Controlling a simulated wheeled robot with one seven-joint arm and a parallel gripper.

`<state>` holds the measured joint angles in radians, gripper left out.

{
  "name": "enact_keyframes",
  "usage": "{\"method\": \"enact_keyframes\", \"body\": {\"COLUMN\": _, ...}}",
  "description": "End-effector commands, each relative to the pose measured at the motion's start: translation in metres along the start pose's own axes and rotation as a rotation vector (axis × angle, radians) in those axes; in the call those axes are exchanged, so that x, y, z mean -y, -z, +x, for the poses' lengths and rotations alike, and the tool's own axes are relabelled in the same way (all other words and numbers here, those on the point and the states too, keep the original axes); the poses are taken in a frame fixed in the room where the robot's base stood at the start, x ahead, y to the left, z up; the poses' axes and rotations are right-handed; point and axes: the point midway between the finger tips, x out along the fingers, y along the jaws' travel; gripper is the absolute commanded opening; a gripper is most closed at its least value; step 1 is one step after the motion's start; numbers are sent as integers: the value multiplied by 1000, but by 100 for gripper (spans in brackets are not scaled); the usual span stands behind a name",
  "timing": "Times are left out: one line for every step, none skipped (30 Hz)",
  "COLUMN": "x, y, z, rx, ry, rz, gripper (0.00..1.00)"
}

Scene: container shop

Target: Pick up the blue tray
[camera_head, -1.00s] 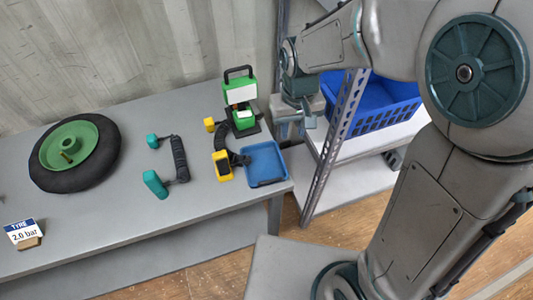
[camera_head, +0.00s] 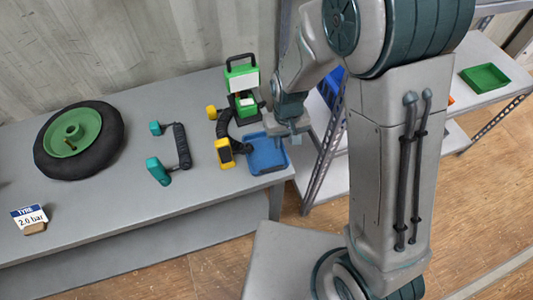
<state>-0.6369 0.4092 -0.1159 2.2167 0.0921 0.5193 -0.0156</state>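The blue tray (camera_head: 266,158) is a small shallow tray. It lies flat near the right end of the grey table, with its upper right part hidden behind my gripper. My gripper (camera_head: 287,132) points down over the tray's upper right side. Whether it touches the tray cannot be told, and its fingers are too small and overlapped to show their opening.
A yellow and black device (camera_head: 225,153) lies close left of the tray. A green device (camera_head: 243,90) stands behind it. A teal-ended bar (camera_head: 182,147), a wheel (camera_head: 80,140) and a sign (camera_head: 29,217) are farther left. A metal shelf post (camera_head: 329,143) stands right.

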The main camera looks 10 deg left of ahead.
Motion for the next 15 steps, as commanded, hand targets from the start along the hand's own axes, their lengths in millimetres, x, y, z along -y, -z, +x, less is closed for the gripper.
{"method": "enact_keyframes", "body": {"x": -1, "y": 0, "z": 6, "rx": 5, "ry": -1, "rz": 2, "gripper": 28}}
{"method": "enact_keyframes", "body": {"x": -1, "y": 1, "z": 10, "rx": 5, "ry": -1, "rz": 2, "gripper": 28}}
{"method": "enact_keyframes", "body": {"x": -1, "y": 2, "z": 14, "rx": 5, "ry": 0, "rz": 2, "gripper": 28}}
{"method": "enact_keyframes", "body": {"x": -1, "y": 2, "z": 18, "rx": 5, "ry": 0, "rz": 2, "gripper": 28}}
{"method": "enact_keyframes", "body": {"x": -1, "y": 2, "z": 23, "rx": 5, "ry": 0, "rz": 1, "gripper": 28}}
{"method": "enact_keyframes", "body": {"x": -1, "y": 2, "z": 27, "rx": 4, "ry": 0, "rz": 1, "gripper": 28}}
{"method": "enact_keyframes", "body": {"x": -1, "y": 2, "z": 29, "rx": 3, "ry": 0, "rz": 1, "gripper": 28}}
{"method": "enact_keyframes", "body": {"x": -1, "y": 2, "z": 32, "rx": 3, "ry": 0, "rz": 1, "gripper": 28}}
{"method": "enact_keyframes", "body": {"x": -1, "y": 2, "z": 34, "rx": 3, "ry": 0, "rz": 1, "gripper": 28}}
{"method": "enact_keyframes", "body": {"x": -1, "y": 2, "z": 35, "rx": 3, "ry": 0, "rz": 1, "gripper": 28}}
{"method": "enact_keyframes", "body": {"x": -1, "y": 2, "z": 36, "rx": 2, "ry": 0, "rz": 1, "gripper": 28}}
{"method": "enact_keyframes", "body": {"x": -1, "y": 2, "z": 37, "rx": 1, "ry": 0, "rz": 1, "gripper": 28}}
{"method": "enact_keyframes", "body": {"x": -1, "y": 3, "z": 37, "rx": 1, "ry": 0, "rz": 1, "gripper": 28}}
{"method": "enact_keyframes", "body": {"x": -1, "y": 3, "z": 37, "rx": 0, "ry": 1, "rz": 1, "gripper": 28}}
{"method": "enact_keyframes", "body": {"x": -1, "y": 3, "z": 37, "rx": 0, "ry": 1, "rz": 1, "gripper": 28}}
